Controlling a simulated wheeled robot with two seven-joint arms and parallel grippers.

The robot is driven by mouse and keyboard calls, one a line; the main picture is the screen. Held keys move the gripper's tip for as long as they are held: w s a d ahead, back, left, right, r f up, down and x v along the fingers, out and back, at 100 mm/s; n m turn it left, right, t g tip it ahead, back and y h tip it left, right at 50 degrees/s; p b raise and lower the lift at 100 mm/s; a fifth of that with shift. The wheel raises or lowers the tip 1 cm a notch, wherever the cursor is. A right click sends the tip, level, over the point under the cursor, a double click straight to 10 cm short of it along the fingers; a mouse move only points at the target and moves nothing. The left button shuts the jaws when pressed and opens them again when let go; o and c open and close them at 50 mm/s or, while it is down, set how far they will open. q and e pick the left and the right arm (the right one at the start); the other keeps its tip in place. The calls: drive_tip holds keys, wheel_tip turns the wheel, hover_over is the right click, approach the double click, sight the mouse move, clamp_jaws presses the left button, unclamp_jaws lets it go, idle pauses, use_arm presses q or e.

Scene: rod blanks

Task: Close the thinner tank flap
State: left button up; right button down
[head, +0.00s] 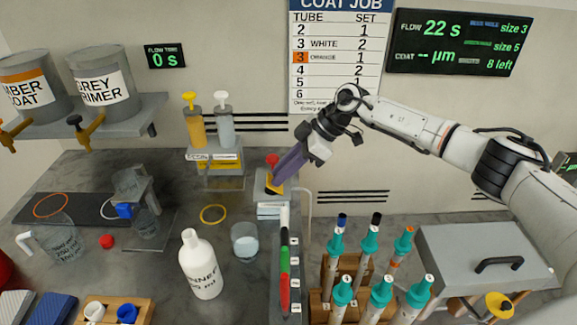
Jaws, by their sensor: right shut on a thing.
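A grey box with a flat lid (470,252) and a black handle (499,264) stands at the right; the lid looks down. I see no label on it, so I cannot tell whether it is the thinner tank and its flap. My right gripper (307,152) is at the middle of the back, left of and apart from the box. It is shut on a purple bar-shaped thing (290,165) that slants down to the left. The bar's lower end is by a small orange piece (274,185) on a grey stand. My left gripper is out of view.
A white thinner bottle (200,266) and a beaker (245,243) stand on the bench. Several teal-topped tubes (369,245) stand in a wooden rack left of the grey box. Pump bottles (194,126) stand at the back.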

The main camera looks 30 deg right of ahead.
sight(268, 178)
drive_tip(key=a+g+h, duration=0.1)
drive_tip(key=h, duration=0.1)
drive_tip(key=w+a+g+h, duration=0.1)
drive_tip(key=h, duration=0.1)
drive_tip(key=shift+a+f, duration=0.1)
drive_tip(key=shift+f, duration=0.1)
drive_tip(key=shift+w+a+f+g+h+b, duration=0.15)
drive_tip(key=shift+a+f+g+h+b, duration=0.2)
drive_tip(key=shift+h, duration=0.45)
drive_tip(key=shift+w+a+f+g+h, duration=0.15)
drive_tip(key=shift+g+h, duration=0.3)
drive_tip(key=shift+h, duration=0.35)
drive_tip(key=c, duration=1.6)
unclamp_jaws()
drive_tip(key=shift+f, duration=0.1)
drive_tip(key=shift+c, duration=0.2)
wheel_tip(268, 178, up, 10)
drive_tip(key=b, duration=0.1)
drive_tip(key=shift+a+r, duration=0.2)
drive_tip(key=shift+a, duration=0.05)
